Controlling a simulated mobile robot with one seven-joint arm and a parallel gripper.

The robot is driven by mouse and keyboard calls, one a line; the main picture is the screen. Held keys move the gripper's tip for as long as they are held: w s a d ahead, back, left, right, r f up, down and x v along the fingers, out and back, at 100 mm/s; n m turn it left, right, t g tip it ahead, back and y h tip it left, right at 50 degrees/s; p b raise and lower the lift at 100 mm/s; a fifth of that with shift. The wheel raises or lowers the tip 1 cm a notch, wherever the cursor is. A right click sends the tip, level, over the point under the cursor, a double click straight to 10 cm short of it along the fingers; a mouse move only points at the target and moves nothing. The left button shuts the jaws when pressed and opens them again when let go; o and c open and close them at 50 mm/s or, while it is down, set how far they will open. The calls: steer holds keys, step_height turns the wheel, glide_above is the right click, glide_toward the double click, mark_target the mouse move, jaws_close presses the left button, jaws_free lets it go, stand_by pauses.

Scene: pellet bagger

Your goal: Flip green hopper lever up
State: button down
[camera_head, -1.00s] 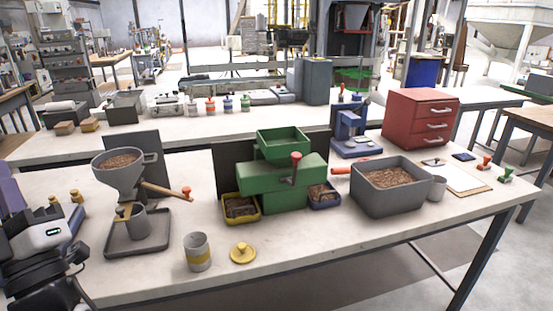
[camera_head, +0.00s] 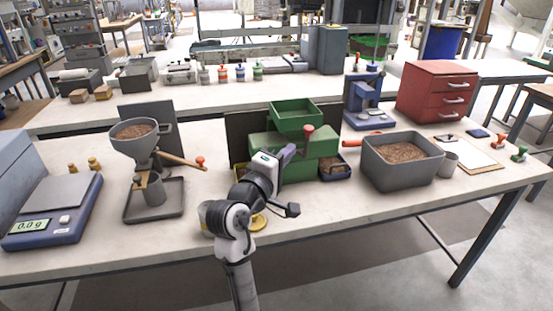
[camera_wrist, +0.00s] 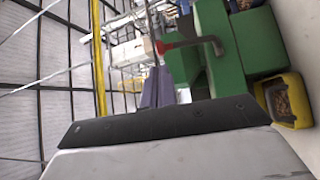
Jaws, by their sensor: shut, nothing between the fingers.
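The green hopper (camera_head: 297,118) stands in the middle of the near bench. Its lever carries a red knob (camera_head: 307,132) on the front; the stem is hidden behind my gripper in the head view. In the wrist view, turned on its side, the lever (camera_wrist: 188,43) runs from the green body (camera_wrist: 255,42) to the red knob (camera_wrist: 160,47), which points toward the picture's left, away from the bench. My gripper (camera_head: 288,152) is shut and empty in front of the hopper, close to the lever. Its purple-grey fingers (camera_wrist: 158,88) show below the knob in the wrist view; I see no clear contact.
A yellow bin (camera_wrist: 287,98) sits beside the hopper. A blue bin (camera_head: 337,172) and a grey pellet tub (camera_head: 400,178) are at the right. A grey funnel stand (camera_head: 135,145) and a scale (camera_head: 50,225) are at the left. A yellow lid (camera_head: 258,222) lies beneath my arm.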

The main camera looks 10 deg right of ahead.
mark_target(306, 132)
steer(key=p+x, duration=0.2)
steer(key=x, duration=0.4)
steer(key=shift+w+d, duration=0.25)
steer(key=shift+r, duration=0.1)
steer(key=shift+w+a+r+p, duration=0.1)
steer(key=shift+w+r+p, duration=0.55)
steer(key=shift+w+r, duration=0.3)
steer(key=shift+f, duration=0.1)
